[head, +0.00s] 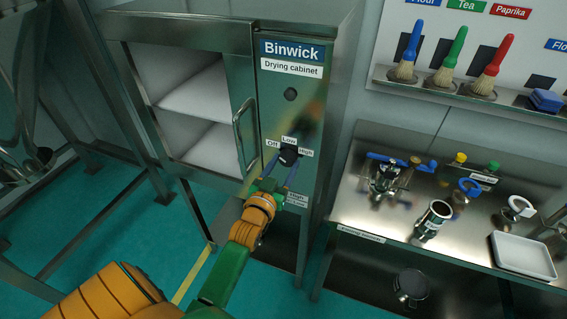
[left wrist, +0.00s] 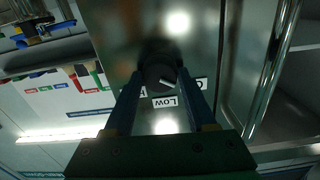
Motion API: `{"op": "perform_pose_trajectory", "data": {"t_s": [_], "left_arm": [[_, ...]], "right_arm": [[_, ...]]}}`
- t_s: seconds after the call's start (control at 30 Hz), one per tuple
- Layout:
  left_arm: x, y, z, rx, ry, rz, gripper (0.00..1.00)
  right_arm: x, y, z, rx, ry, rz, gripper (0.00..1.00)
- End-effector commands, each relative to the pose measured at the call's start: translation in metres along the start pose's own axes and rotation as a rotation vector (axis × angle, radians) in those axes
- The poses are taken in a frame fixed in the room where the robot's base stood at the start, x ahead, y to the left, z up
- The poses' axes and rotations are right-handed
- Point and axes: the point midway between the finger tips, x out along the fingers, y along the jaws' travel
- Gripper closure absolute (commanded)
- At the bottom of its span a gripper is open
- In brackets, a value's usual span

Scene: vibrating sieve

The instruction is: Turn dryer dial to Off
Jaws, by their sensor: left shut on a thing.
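The dark round dial (head: 289,156) is on the front panel of the drying cabinet, with the labels Off (head: 273,143), Low (head: 289,140) and High (head: 306,153) around its upper side. My left gripper (head: 282,160) has its two blue fingers on either side of the dial and is shut on it. In the left wrist view the dial (left wrist: 161,72) sits between the fingertips, above an upside-down Low label (left wrist: 165,102). A short pale mark shows on the dial there, but I cannot tell exactly which label it points to. My right gripper is not in view.
The drying cabinet's door handle (head: 244,136) stands out just left of the dial. A steel table (head: 375,205) at the right bears clamps, a metal cup (head: 432,219) and a white tray (head: 523,255).

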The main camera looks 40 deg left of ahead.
Motion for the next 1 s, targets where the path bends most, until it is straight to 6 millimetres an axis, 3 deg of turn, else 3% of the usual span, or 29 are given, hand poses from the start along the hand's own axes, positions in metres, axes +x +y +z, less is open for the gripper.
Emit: {"op": "perform_pose_trajectory", "data": {"t_s": [0.73,0.77,0.8,0.87,1.0], "left_arm": [[0.0007,-0.0005,-0.0040,-0.080,0.011,-0.001,0.99],[0.0007,-0.0005,-0.0040,-0.080,0.011,-0.001,0.41],[0.0006,-0.0005,-0.0038,-0.080,0.010,-0.001,0.30],[0.0005,-0.0004,-0.0033,-0.080,0.009,-0.001,0.14],[0.0004,-0.0003,-0.0023,-0.079,0.006,0.000,0.14]], "right_arm": [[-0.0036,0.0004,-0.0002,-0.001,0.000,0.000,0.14],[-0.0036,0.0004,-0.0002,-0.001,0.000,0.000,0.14],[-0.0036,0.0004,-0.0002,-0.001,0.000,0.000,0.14],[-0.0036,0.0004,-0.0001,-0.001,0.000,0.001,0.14],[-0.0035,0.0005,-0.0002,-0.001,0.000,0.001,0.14]]}}
